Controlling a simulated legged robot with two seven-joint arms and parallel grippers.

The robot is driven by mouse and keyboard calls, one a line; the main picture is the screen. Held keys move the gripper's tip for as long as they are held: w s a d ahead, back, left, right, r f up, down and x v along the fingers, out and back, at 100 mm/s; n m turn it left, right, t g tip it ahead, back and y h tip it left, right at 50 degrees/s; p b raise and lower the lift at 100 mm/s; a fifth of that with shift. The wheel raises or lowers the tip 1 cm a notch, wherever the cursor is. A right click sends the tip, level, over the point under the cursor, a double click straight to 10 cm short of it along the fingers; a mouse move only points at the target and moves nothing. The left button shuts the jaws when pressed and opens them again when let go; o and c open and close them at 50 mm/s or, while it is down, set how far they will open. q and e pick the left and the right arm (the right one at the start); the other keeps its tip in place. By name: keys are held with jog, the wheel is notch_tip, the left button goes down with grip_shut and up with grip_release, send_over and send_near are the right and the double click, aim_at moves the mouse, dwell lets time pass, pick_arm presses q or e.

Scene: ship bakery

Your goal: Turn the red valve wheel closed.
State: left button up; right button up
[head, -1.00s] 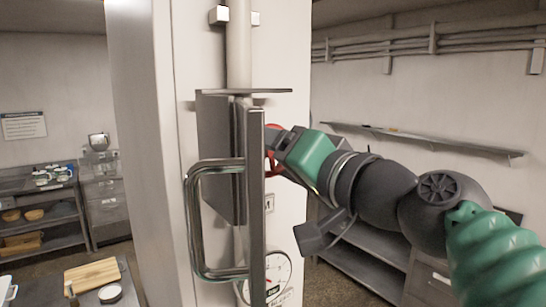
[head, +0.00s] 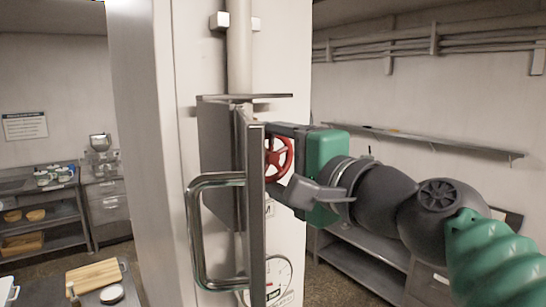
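The red valve wheel (head: 284,162) shows behind the right edge of an open metal box door on the white column. Its left part is hidden by the door edge. My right gripper (head: 281,160) comes in from the right at the wheel. Its fingers are apart, one dark finger above the wheel and one grey finger below and in front of it. I cannot tell whether either finger touches the rim. My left gripper is not in view.
The open door (head: 256,215) with its large metal handle (head: 190,235) stands close in front of the wheel. A round gauge (head: 280,277) sits below on the white column (head: 145,130). A cutting board (head: 95,275) lies on a table at lower left. Shelves line the right wall.

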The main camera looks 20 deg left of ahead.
jog(key=shift+f+m, duration=0.2)
jog(key=shift+m, duration=0.1)
jog(key=o, duration=1.1)
jog(key=shift+c, duration=0.2)
jog(key=shift+o, duration=1.3)
jog(key=shift+w+a, duration=0.1)
jog(key=shift+o, duration=0.2)
jog(key=shift+w+a, duration=0.2)
jog(key=shift+s+d, duration=0.1)
jog(key=shift+s+d+b, duration=0.25)
jog(key=shift+b, duration=0.05)
jog(key=b+v, duration=0.6)
jog(key=v, duration=1)
jog(key=shift+b, duration=0.3)
